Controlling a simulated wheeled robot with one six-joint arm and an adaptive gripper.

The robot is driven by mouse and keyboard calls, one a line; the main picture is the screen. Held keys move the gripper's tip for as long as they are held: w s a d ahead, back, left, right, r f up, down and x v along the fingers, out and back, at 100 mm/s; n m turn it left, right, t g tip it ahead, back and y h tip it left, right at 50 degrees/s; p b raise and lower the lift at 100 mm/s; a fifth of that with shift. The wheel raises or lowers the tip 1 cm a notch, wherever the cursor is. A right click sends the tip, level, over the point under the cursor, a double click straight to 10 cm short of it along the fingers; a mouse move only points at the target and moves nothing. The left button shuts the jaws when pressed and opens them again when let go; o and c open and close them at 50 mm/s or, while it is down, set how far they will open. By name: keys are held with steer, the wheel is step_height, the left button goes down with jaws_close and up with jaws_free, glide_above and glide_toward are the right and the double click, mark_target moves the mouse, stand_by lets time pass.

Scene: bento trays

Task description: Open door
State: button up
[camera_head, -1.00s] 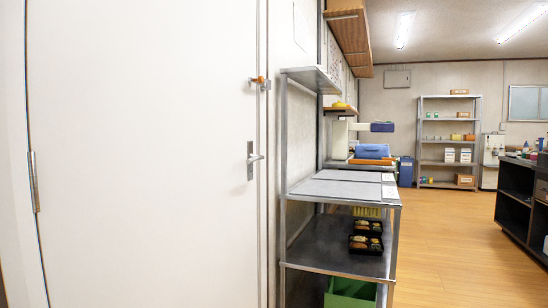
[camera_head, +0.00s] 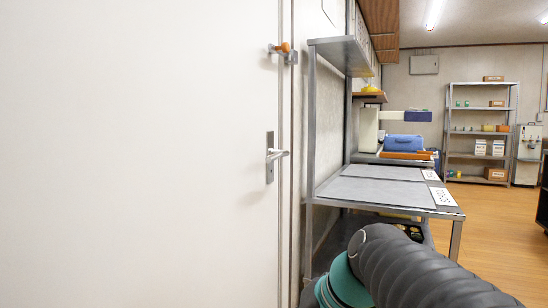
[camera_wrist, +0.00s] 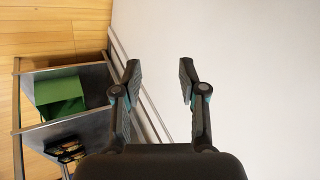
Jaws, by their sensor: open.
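The white door (camera_head: 140,150) fills the left half of the head view and looks shut. Its silver lever handle (camera_head: 277,155) sits near the right edge on a grey plate. An orange-knobbed latch (camera_head: 284,48) is higher up at the same edge. In the wrist view the door (camera_wrist: 250,75) is a plain white surface to the right. My gripper (camera_wrist: 160,72) is open and empty, its two fingers apart, with nothing between them. The handle is not seen in the wrist view. In the head view my arm shows at the bottom right, and the gripper itself is out of sight.
A metal shelf unit (camera_head: 312,150) stands right beside the door's handle side. Its lower level shows in the wrist view with a green bin (camera_wrist: 60,95) and black bento trays (camera_wrist: 66,150). Open wooden floor (camera_head: 490,235) lies to the right. A far shelf (camera_head: 480,133) stands at the back.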

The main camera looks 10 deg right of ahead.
steer(key=w+r+m+t+y, duration=0.1)
steer(key=w+r+m+y, duration=0.15)
steer(key=w+r, duration=0.45)
steer(key=t+y+b, duration=0.1)
steer(key=t+y, duration=0.4)
steer(key=y, duration=0.4)
glide_toward(281, 156)
steer(key=shift+h, duration=0.25)
steer(key=x, duration=0.5)
steer(key=p+x, duration=0.1)
steer(key=x, duration=0.4)
steer(key=shift+w+a+r, duration=0.2)
steer(key=shift+a+r, duration=0.1)
steer(key=shift+a, duration=0.05)
jaws_close()
